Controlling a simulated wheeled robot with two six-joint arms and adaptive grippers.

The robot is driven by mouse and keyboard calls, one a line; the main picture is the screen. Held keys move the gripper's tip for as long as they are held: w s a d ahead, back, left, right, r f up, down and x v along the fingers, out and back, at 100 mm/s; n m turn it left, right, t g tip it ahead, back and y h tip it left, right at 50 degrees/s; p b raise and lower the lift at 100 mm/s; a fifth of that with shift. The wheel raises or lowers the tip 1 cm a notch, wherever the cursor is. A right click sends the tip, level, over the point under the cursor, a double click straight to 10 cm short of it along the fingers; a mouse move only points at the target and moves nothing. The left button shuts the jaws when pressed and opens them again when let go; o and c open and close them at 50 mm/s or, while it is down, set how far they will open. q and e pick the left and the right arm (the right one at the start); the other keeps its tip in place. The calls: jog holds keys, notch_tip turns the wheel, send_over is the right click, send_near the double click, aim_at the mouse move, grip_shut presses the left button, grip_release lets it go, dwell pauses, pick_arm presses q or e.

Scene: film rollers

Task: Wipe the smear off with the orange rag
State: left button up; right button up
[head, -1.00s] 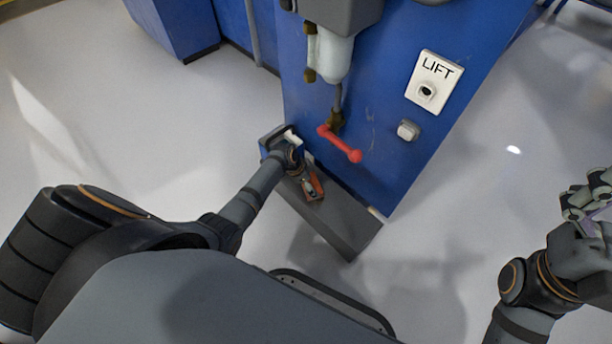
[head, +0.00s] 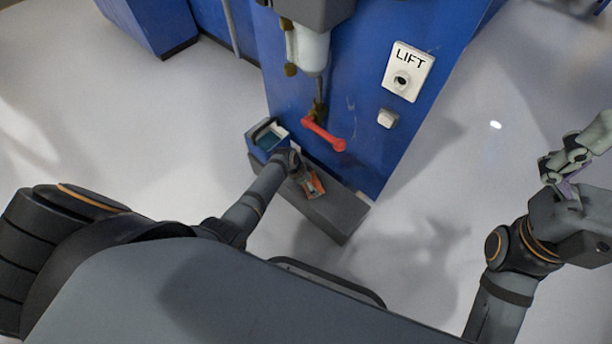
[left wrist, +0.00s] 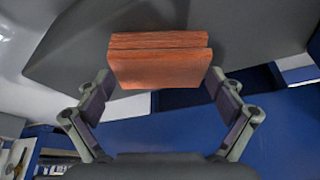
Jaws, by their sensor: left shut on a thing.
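An orange rag (head: 316,186), a folded block, is held in my left gripper (head: 306,180) over the grey ledge at the foot of the blue cabinet. In the left wrist view the rag (left wrist: 160,62) sits between the two fingertips of the left gripper (left wrist: 160,85), which are shut on its sides. Faint pale marks (head: 352,104) show on the blue cabinet front above the red handle; I cannot tell if they are the smear. My right gripper (head: 566,170) is at the right, away from the cabinet; its finger opening is unclear.
A blue open-topped bin (head: 252,136) stands at the ledge's left end. A red crank handle (head: 324,134) juts from the blue cabinet (head: 390,150), below a white cylinder (head: 310,52). A LIFT plate (head: 408,72) and small grey box (head: 387,118) are right of it. The floor around is clear.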

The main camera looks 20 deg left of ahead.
pick_arm(q)
jog(key=shift+s+d+f+p, duration=0.1)
jog(key=shift+s+d+p, duration=0.3)
jog(key=shift+d, duration=0.5)
jog(key=shift+s+r, duration=0.1)
jog(key=shift+r, duration=0.1)
jog(key=shift+f, duration=0.1)
jog(key=shift+w+a+f+b, duration=0.1)
jog(key=shift+w+a+b, duration=0.2)
jog(key=shift+a, duration=0.5)
jog(key=shift+w+a+f+b, duration=0.1)
jog(key=shift+w+a, duration=0.25)
jog(key=shift+a, duration=0.45)
jog(key=shift+w+a+r+b, duration=0.1)
jog(key=shift+w+a+b, duration=0.25)
jog(key=shift+a, duration=0.7)
jog(key=shift+w+a+r+b, duration=0.1)
jog(key=shift+w+a, duration=0.3)
jog(key=shift+a, duration=0.65)
